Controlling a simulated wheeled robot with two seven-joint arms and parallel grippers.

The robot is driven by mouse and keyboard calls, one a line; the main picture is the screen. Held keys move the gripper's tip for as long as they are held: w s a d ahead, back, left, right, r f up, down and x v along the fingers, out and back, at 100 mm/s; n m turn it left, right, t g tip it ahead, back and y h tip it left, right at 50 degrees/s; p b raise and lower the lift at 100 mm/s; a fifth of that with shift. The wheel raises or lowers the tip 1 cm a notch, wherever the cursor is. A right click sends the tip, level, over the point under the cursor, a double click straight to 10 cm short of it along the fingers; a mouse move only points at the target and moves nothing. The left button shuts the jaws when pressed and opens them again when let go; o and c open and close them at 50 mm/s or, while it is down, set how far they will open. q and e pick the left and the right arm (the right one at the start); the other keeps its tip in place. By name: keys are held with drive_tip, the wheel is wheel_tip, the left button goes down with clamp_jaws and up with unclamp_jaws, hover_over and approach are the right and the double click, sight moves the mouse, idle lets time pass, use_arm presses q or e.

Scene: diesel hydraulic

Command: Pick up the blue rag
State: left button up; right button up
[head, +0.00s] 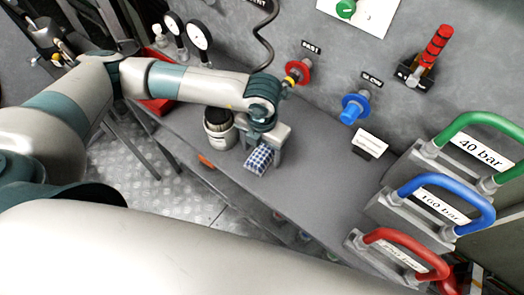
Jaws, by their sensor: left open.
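The blue rag (258,162) is a small blue-and-white checked cloth near the front edge of the grey workbench (318,180). My left gripper (264,149) is over the rag, pointing down, with its fingers at the rag's upper part. The gripper is open. Its fingers partly hide the rag, and I cannot tell whether they touch it. My right gripper is not in view.
A pot (219,134) stands just left of my left gripper. Red (296,70) and blue (353,107) knobs are on the wall behind. Green (478,128), blue (446,187) and red (404,245) handles stand at right. The bench right of the rag is clear.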

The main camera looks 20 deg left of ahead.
use_arm(q)
drive_tip(key=shift+f, duration=0.6)
drive_tip(key=c, duration=1.1)
drive_tip(key=shift+r, duration=0.1)
